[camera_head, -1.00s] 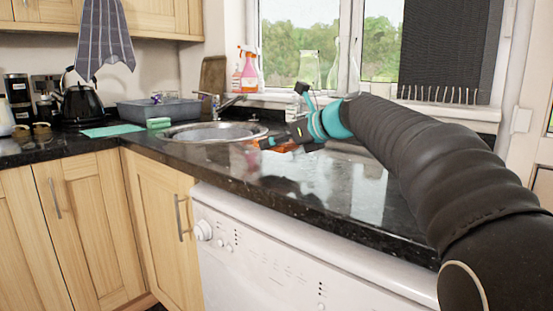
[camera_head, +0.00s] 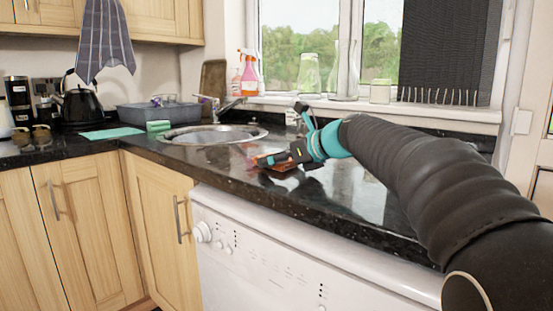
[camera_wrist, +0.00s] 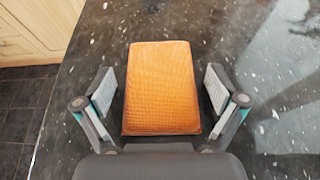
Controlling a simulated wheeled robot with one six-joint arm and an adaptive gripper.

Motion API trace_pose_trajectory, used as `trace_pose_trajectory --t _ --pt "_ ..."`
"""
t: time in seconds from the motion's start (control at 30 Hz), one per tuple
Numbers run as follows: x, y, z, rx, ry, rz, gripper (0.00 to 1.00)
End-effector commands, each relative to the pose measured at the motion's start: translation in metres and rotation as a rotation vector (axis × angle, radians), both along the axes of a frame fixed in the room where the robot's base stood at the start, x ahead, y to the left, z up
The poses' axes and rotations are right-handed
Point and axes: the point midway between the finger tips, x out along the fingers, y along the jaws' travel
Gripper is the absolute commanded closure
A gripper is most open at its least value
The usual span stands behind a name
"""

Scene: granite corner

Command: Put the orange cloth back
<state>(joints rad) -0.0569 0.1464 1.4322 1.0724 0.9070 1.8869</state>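The orange cloth (camera_wrist: 162,85) is a folded, textured block lying on the dark granite worktop. In the wrist view my gripper (camera_wrist: 160,92) is open, with one finger on each side of the cloth and a visible gap to each. In the head view my gripper (camera_head: 268,160) is low over the worktop to the right of the sink, and only a little of the cloth (camera_head: 284,173) shows beneath it. The far end of the cloth extends beyond the fingertips in the wrist view.
The round metal sink (camera_head: 215,134) is left of my gripper. A teal cloth (camera_head: 112,132), a green sponge (camera_head: 158,126) and a grey-blue basin (camera_head: 160,111) are further left. Bottles and jars stand along the window sill. The worktop's front edge (camera_head: 300,203) is close by.

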Motion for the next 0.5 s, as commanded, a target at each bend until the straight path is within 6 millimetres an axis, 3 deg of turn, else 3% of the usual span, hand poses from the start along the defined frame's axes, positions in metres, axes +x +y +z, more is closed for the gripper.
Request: trace_pose_trajectory --t 0.27,0.5 --pt "-0.001 -0.002 0.005 0.0 -0.001 -0.002 0.05" --pt "-0.023 -0.031 0.02 0.0 -0.003 -0.005 0.05"
